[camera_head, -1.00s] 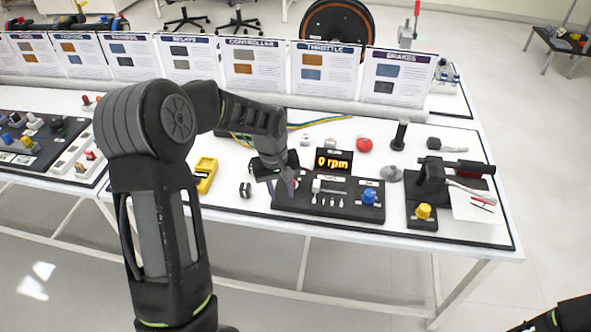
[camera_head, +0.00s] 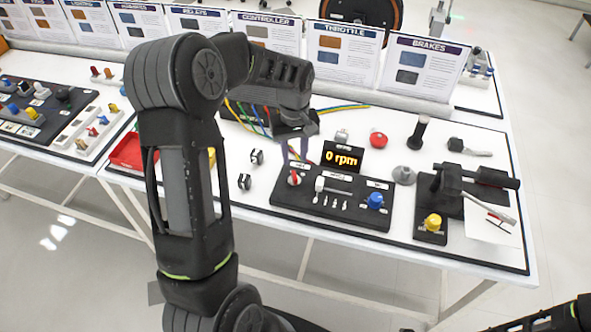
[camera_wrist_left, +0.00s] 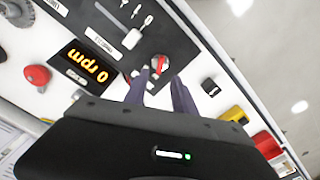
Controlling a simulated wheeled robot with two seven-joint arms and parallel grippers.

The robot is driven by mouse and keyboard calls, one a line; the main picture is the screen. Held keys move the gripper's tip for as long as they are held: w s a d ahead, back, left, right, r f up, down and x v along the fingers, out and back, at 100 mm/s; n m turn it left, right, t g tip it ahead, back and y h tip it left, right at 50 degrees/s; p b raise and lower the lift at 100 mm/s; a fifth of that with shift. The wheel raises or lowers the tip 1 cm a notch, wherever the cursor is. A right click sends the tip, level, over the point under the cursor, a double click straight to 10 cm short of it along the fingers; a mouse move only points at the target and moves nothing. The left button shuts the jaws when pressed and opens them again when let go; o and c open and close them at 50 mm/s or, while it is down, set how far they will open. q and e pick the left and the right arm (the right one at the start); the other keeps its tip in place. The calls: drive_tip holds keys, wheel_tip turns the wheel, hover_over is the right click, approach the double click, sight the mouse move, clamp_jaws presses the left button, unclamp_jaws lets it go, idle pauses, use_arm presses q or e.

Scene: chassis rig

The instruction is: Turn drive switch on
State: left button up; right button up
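The display (camera_head: 342,157) behind the panel reads 0 rpm. My left gripper (camera_head: 294,150) is just behind and above the knob, pointing down. In the left wrist view its two fingers (camera_wrist_left: 160,88) stand apart with nothing between them, and the knob is clear of them. My right gripper is out of view.
The same panel carries a white slider lever (camera_head: 320,185), small toggles and a blue knob (camera_head: 376,200). The brake rig (camera_head: 450,190) with a yellow knob (camera_head: 433,222) is to the right. Coloured wires lie behind my left gripper.

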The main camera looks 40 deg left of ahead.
sight(294, 175)
use_arm(q)
wheel_tip(294, 175, down, 8)
drive_tip(key=shift+r+p, duration=0.25)
drive_tip(key=shift+p, duration=0.4)
drive_tip(key=shift+c, duration=0.3)
clamp_jaws()
